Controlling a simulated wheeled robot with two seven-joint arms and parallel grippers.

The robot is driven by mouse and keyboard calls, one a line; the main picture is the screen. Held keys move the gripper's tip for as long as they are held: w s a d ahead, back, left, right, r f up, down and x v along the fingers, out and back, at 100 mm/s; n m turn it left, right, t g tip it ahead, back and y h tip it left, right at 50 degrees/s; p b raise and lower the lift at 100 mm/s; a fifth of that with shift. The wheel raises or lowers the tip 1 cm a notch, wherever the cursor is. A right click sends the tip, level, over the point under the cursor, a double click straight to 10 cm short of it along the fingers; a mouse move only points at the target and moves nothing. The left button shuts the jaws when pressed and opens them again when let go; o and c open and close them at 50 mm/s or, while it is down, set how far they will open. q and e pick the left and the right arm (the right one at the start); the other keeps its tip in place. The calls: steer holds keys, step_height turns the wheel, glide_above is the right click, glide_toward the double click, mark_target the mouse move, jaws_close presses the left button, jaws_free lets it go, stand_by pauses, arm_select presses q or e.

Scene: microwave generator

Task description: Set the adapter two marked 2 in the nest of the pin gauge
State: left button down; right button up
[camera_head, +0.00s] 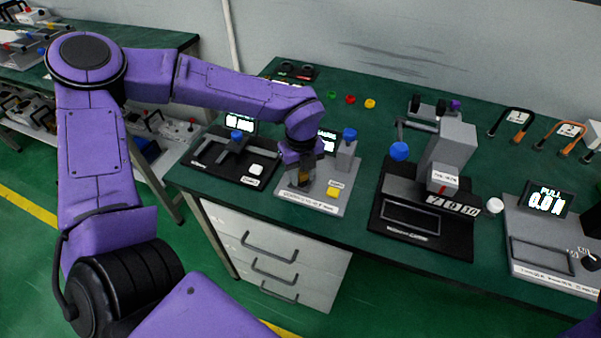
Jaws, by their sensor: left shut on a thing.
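My left gripper (301,171) points down over the light grey gauge plate (320,197), in front of its upright post. It is shut on a small brownish piece (304,179), mostly hidden between the fingers. I cannot read a mark on this piece, so I cannot tell for sure that it is adapter two. The piece is low over the plate; whether it touches the nest is hidden by the gripper. My right gripper is not in view.
A black-based gauge (225,158) stands close on the left. A larger grey press-like device (447,152) stands to the right, then a device with a lit display (546,201). Small coloured caps (350,99) lie behind.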

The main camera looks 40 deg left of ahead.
arm_select(q)
steer(key=shift+s+f, duration=0.3)
steer(key=shift+f, duration=0.15)
steer(key=c, duration=0.9)
jaws_free()
steer(key=shift+f, duration=0.1)
steer(key=shift+o, duration=0.5)
steer(key=shift+w+d+f, duration=0.15)
steer(key=shift+d, duration=0.1)
steer(key=shift+s+a, duration=0.1)
steer(key=shift+s, duration=0.1)
step_height(320, 180, up, 14)
steer(key=shift+w+a+f, duration=0.15)
steer(key=shift+w, duration=0.25)
